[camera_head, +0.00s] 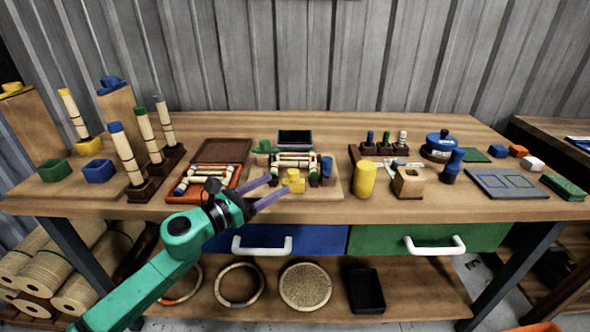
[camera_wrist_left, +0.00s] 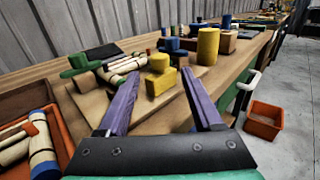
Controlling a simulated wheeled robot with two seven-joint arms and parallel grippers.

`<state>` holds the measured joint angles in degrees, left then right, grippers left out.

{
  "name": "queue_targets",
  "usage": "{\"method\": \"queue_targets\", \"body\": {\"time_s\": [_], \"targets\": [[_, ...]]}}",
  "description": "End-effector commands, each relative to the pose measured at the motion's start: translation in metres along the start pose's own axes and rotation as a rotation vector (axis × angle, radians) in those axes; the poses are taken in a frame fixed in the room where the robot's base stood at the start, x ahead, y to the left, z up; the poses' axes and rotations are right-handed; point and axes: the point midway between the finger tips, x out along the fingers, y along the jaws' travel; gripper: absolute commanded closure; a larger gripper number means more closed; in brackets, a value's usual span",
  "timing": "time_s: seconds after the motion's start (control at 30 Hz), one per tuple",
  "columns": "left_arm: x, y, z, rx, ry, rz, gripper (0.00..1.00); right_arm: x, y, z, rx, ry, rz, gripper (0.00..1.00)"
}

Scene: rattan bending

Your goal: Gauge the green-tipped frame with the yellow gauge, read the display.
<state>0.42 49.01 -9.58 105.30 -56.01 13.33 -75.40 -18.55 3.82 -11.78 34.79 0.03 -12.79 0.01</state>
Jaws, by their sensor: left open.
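The yellow gauge (camera_head: 295,182) stands at the front of a light wooden board (camera_head: 333,188). My left gripper (camera_head: 279,185) is open, its purple fingers pointing toward the gauge from the front left. In the left wrist view the yellow gauge (camera_wrist_left: 159,78) shows between and just beyond the fingertips, and the jaws are empty. A pale rattan frame (camera_head: 296,160) lies on the board behind the gauge; its tip colours are too small to tell surely. A green knobbed piece (camera_head: 265,147) is at its back left. A dark display (camera_head: 295,138) stands behind, with no reading visible. My right gripper is out of view.
An orange tray (camera_head: 232,184) holding rattan pieces with red and blue tips lies left of the board. A yellow cylinder (camera_head: 365,180) stands close on the right. Upright rattan poles on dark bases (camera_head: 143,190) stand at the left.

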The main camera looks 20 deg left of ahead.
Motion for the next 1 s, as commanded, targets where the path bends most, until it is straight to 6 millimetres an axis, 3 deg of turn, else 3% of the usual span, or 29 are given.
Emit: {"method": "queue_targets", "body": {"time_s": [0.2, 0.3, 0.63, 0.67, 0.83, 1.0], "targets": [[0.049, 0.0, 0.005, -0.002, -0.003, 0.0, 0.33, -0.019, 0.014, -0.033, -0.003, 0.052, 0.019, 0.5], [0.066, 0.0, 0.003, -0.003, -0.003, 0.001, 0.33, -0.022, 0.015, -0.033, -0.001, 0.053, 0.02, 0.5], [0.077, -0.001, 0.0, -0.001, 0.001, -0.001, 0.33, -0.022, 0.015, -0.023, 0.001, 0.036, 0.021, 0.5], [0.077, -0.001, 0.0, -0.001, 0.001, -0.001, 0.37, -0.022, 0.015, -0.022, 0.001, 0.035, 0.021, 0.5], [0.077, -0.001, 0.0, -0.001, 0.001, 0.0, 1.0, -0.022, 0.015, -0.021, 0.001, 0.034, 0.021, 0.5], [0.077, -0.001, 0.0, -0.002, 0.001, 0.0, 1.0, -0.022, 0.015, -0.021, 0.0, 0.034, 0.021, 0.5]]}}
